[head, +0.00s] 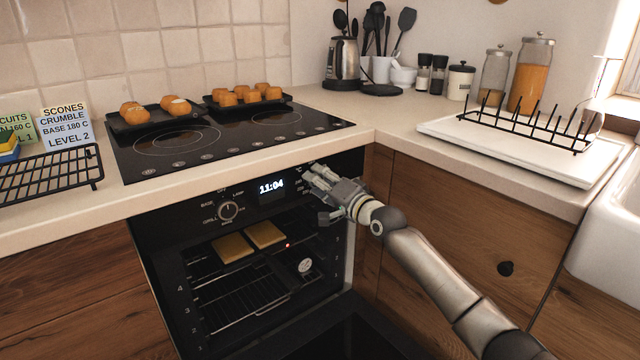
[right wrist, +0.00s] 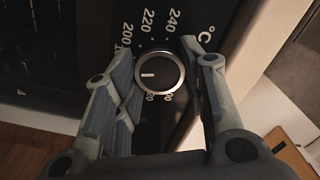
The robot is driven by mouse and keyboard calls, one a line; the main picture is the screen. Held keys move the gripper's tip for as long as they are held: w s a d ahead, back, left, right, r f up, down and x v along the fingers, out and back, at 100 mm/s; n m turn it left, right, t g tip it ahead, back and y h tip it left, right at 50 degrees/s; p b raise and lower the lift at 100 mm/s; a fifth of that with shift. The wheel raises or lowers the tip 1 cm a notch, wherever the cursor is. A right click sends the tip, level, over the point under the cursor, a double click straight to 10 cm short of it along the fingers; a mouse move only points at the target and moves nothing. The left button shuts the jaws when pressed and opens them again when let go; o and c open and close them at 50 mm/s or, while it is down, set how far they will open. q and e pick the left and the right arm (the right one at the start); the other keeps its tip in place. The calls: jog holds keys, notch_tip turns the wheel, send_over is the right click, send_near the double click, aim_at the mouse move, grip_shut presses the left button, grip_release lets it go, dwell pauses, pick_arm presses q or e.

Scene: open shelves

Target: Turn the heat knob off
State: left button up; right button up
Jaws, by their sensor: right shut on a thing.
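The heat knob (right wrist: 160,73) is a round black knob with a silver rim on the black oven panel. Its white mark points left in the right wrist view, and the numbers 200, 220 and 240 and a °C sign are printed above it. My right gripper (right wrist: 158,62) is shut on the knob, with fingers on its left and right sides. In the head view my right gripper (head: 316,176) is at the right end of the oven panel and hides the knob. My left gripper is not in view.
Another knob (head: 228,211) sits left of the clock display (head: 271,186) reading 11:04. Two trays of buns (head: 158,112) (head: 247,95) stand on the hob. The worktop edge runs just above my gripper.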

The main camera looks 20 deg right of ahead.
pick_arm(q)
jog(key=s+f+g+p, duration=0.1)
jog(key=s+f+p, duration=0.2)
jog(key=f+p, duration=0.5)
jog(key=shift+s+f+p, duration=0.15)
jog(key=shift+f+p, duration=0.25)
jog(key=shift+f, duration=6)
pick_arm(e)
jog(key=shift+a+f+n, duration=0.1)
jog(key=shift+f+n, duration=0.05)
jog(key=shift+n, duration=16.25)
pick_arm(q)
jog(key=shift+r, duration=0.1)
